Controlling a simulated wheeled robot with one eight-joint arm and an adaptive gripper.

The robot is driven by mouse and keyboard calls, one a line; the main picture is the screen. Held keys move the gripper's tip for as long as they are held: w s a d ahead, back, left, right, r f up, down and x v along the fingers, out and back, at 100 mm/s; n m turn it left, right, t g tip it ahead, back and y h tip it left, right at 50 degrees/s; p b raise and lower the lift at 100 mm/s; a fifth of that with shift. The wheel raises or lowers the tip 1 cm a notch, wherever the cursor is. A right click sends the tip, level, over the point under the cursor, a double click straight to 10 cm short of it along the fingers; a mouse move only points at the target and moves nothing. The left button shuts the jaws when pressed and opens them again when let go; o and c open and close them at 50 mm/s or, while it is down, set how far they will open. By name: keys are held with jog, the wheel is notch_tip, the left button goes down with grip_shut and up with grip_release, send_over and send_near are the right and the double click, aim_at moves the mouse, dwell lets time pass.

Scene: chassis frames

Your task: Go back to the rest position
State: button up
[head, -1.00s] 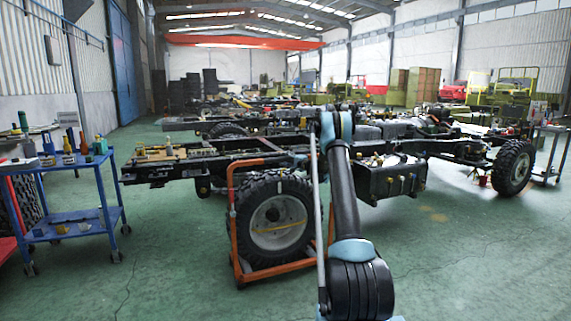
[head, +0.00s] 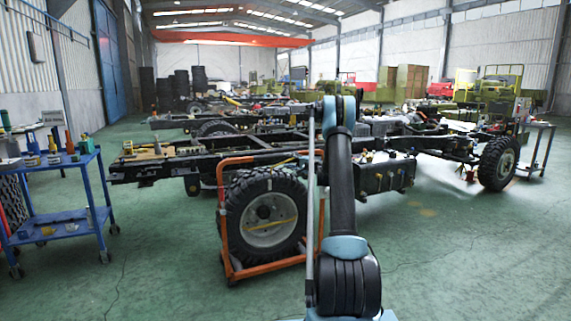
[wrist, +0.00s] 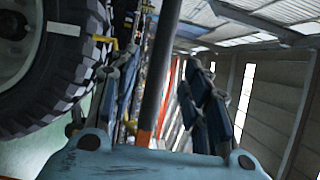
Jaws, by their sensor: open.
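My arm (head: 341,185) rises in the middle of the head view, in front of the orange wheel trolley (head: 230,240) and the chassis. My gripper does not show clearly in the head view. In the wrist view my gripper (wrist: 162,95) has its two dark jointed fingers spread apart. A dark bar with an orange lower end shows between the fingers in the picture. I cannot tell its distance, and I see no grip on it. A large tyre (wrist: 45,75) fills the upper left of the wrist view.
The trolley carries an upright wheel (head: 265,215) close to my arm. A long truck chassis (head: 160,165) stretches across behind it. A blue tool cart (head: 75,222) with bottles and tools stands at the left edge. Green floor (head: 160,285) is clear at the front left and right.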

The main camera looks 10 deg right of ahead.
jog(key=shift+s+d, duration=0.1)
dwell(0.3)
jog(key=s+a+r+n+g+h, duration=0.1)
jog(key=s+a+r+n+g, duration=0.2)
jog(key=s, duration=0.5)
jog(key=s+a+r+n+g, duration=0.1)
jog(key=s+a+r, duration=0.35)
jog(key=s, duration=0.35)
jog(key=s+a+r+n+g+h, duration=0.1)
jog(key=s+r+n+g+h, duration=0.15)
jog(key=s, duration=1.85)
jog(key=s+d+f+n+g+h, duration=0.1)
jog(key=s+f, duration=0.4)
jog(key=s, duration=0.8)
jog(key=s+d+f+n+g+h, duration=0.1)
jog(key=s+d+f+h, duration=0.3)
jog(key=s, duration=0.9)
jog(key=s+d+f+n+g+h, duration=0.1)
jog(key=s+d+f+g+h, duration=0.2)
jog(key=s, duration=1)
notch_tip(320, 180, down, 5)
jog(key=shift+s+d+f, duration=0.2)
jog(key=shift+s+d, duration=0.05)
jog(key=shift+d, duration=0.7)
jog(key=shift+n, duration=0.25)
